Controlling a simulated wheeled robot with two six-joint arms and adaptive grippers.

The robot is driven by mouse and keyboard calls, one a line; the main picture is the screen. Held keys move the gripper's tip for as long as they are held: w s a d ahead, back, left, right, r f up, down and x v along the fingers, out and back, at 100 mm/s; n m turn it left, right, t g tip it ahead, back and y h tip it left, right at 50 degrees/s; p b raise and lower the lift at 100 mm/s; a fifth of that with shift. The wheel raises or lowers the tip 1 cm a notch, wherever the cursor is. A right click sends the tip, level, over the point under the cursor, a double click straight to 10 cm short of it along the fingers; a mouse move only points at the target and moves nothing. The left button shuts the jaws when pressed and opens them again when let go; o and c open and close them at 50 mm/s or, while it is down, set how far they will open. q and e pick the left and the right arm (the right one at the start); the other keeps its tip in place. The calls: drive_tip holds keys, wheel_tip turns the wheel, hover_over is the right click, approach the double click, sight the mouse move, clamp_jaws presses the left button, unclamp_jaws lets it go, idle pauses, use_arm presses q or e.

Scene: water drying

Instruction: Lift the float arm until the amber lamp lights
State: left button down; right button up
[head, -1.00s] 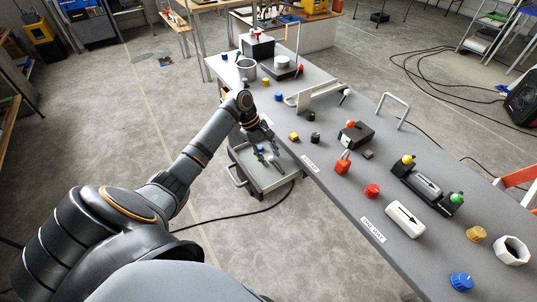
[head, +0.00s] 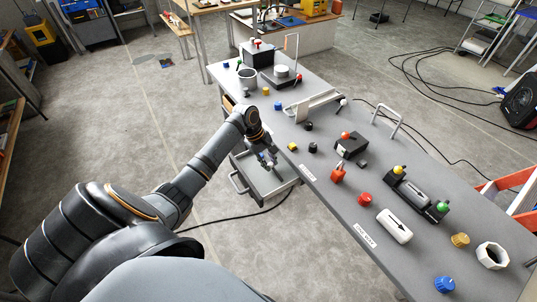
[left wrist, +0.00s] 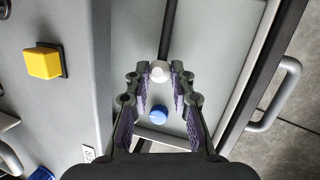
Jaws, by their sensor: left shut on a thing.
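The float arm shows in the left wrist view as a dark rod (left wrist: 168,30) with a white ball (left wrist: 159,71) at its near end, over a grey tray (left wrist: 222,60). My left gripper (left wrist: 158,78) is shut on the float arm at the ball, with its fingers on either side. A blue round piece (left wrist: 158,115) shows between the fingers, nearer the palm. In the head view my left gripper (head: 270,161) is at the tray (head: 262,190) beside the table's edge. A yellow dome (head: 400,169) sits on a black unit; I cannot tell whether it is the amber lamp or is lit. My right gripper is out of view.
The grey table (head: 345,215) runs beside the tray and carries several knobs and blocks. A yellow square button (left wrist: 43,62) is near its edge. The tray's handle (left wrist: 277,95) sticks out on the other side. A cable (head: 240,222) lies on the floor.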

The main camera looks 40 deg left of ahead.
sight(273, 164)
use_arm(q)
drive_tip(key=r+y+p, duration=0.1)
drive_tip(key=p, duration=0.1)
drive_tip(key=d+r+t+y+p, duration=0.1)
drive_tip(key=p, duration=0.2)
drive_tip(key=r+y+p, duration=0.1)
drive_tip(key=p, duration=0.2)
drive_tip(key=shift+s+d+r+t+y, duration=0.15)
drive_tip(key=shift+s+d+t+y, duration=0.15)
drive_tip(key=shift+s+d+y, duration=0.1)
drive_tip(key=shift+d+r+m+y+p, duration=0.1)
drive_tip(key=shift+d+m+y+p, duration=0.2)
drive_tip(key=shift+y+p, duration=0.4)
drive_tip(key=shift+a, duration=0.1)
drive_tip(key=c, duration=1.1)
unclamp_jaws()
drive_tip(key=shift+c, duration=0.2)
drive_tip(key=shift+s+r, duration=0.1)
drive_tip(key=shift+r, duration=0.05)
drive_tip(key=v, duration=1.1)
drive_tip(key=shift+s+r, duration=0.2)
drive_tip(key=shift+s, duration=0.1)
